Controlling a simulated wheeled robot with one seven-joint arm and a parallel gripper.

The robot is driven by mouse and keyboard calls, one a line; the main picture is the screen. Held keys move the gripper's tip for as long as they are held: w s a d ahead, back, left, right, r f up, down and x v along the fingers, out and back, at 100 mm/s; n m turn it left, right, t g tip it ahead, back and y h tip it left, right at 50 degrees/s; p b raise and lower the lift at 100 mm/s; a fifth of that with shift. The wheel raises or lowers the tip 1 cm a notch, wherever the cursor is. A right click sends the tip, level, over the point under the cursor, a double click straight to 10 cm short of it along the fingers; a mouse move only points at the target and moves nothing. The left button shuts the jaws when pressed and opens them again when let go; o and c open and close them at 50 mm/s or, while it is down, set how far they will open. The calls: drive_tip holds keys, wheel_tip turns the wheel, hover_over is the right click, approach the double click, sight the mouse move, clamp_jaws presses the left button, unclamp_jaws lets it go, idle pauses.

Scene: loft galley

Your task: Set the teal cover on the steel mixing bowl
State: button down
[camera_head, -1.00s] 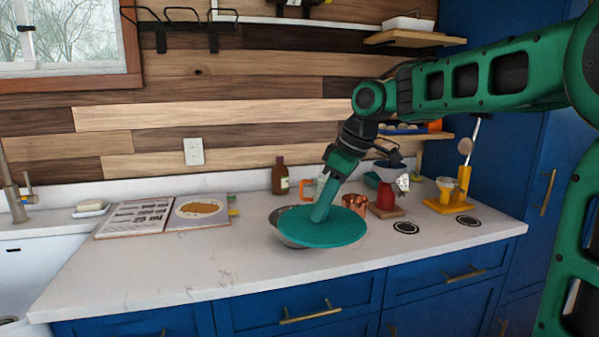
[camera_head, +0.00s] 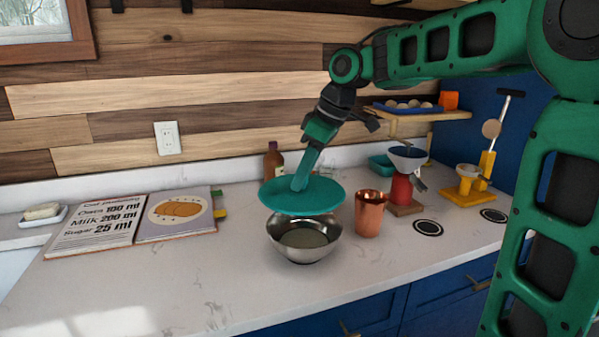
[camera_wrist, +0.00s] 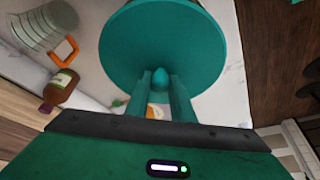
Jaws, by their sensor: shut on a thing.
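The teal cover (camera_head: 318,203) is a flat round disc with a knob, which shows between my fingers in the wrist view. My gripper (camera_head: 300,182) is shut on this knob and holds the cover about level. The steel mixing bowl (camera_head: 304,252) stands upright on the counter, just below the cover. In the head view the cover overlaps the bowl's far rim, and the near inside of the bowl shows. The cover appears to be above the bowl and apart from it. In the wrist view the cover (camera_wrist: 165,45) hides the bowl.
A copper cup (camera_head: 369,214) stands close to the bowl's right. A brown bottle (camera_head: 273,163) is behind the cover. A red-based funnel stand (camera_head: 401,188) and a yellow press (camera_head: 470,190) are further right. An open recipe book (camera_head: 135,225) lies left; the counter in front is clear.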

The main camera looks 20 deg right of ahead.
sight(308, 187)
drive_tip(key=shift+d+f, duration=0.15)
drive_tip(key=shift+f, duration=2)
drive_tip(key=shift+s+d, duration=0.15)
drive_tip(key=shift+s, duration=0.05)
drive_tip(key=shift+f, duration=2.15)
idle(2.2)
drive_tip(key=c, duration=1)
unclamp_jaws()
